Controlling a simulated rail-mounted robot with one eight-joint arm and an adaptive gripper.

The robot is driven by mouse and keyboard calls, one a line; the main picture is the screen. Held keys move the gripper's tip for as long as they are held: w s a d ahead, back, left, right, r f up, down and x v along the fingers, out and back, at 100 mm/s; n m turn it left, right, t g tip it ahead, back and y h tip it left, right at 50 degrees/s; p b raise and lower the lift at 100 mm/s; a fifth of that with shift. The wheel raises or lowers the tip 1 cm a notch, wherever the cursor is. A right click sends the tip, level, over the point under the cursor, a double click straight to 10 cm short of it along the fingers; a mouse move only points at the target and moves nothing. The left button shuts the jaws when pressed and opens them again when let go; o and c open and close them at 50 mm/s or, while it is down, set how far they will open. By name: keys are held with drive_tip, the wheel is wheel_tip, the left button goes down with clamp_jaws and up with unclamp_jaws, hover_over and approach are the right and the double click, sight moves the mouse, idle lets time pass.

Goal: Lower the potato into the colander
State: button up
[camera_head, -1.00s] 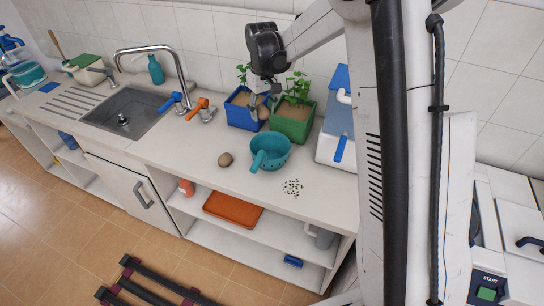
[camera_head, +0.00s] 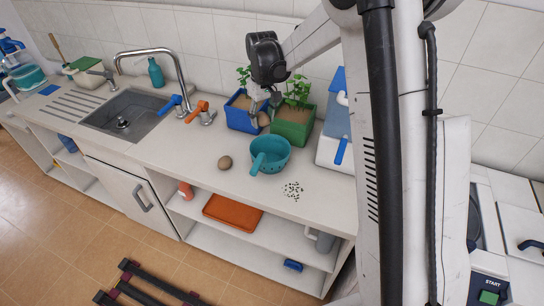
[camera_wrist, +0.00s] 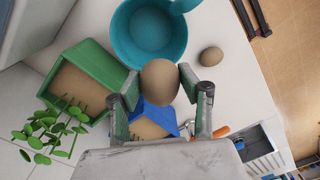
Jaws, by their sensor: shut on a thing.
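My gripper (camera_wrist: 160,88) is shut on a brown potato (camera_wrist: 160,80), which also shows between the fingers in the head view (camera_head: 264,119). The teal colander (camera_head: 270,156) stands on the counter, in front of the held potato. Another potato (camera_head: 225,162) lies on the counter, left of the colander.
A blue planter (camera_head: 240,118) and a green planter (camera_head: 290,130) with plants stand behind the colander. A blue-and-white box (camera_head: 336,150) is at right. A speckled patch (camera_head: 293,190) is on the counter in front. The sink (camera_head: 125,115) and orange-handled tap (camera_head: 198,108) lie left.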

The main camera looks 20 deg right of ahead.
drive_tip(key=shift+f, duration=0.15)
drive_tip(key=b, duration=1.1)
hover_over(264, 150)
drive_tip(key=s+a, duration=0.1)
drive_tip(key=s, duration=0.3)
drive_tip(key=shift+s+a+f, duration=0.1)
drive_tip(key=shift+a+f, duration=0.05)
drive_tip(key=shift+f, duration=6.4)
drive_tip(key=shift+f+b, duration=0.45)
drive_tip(key=shift+f, duration=0.3)
drive_tip(key=o, duration=1.2)
drive_tip(key=shift+r, duration=0.1)
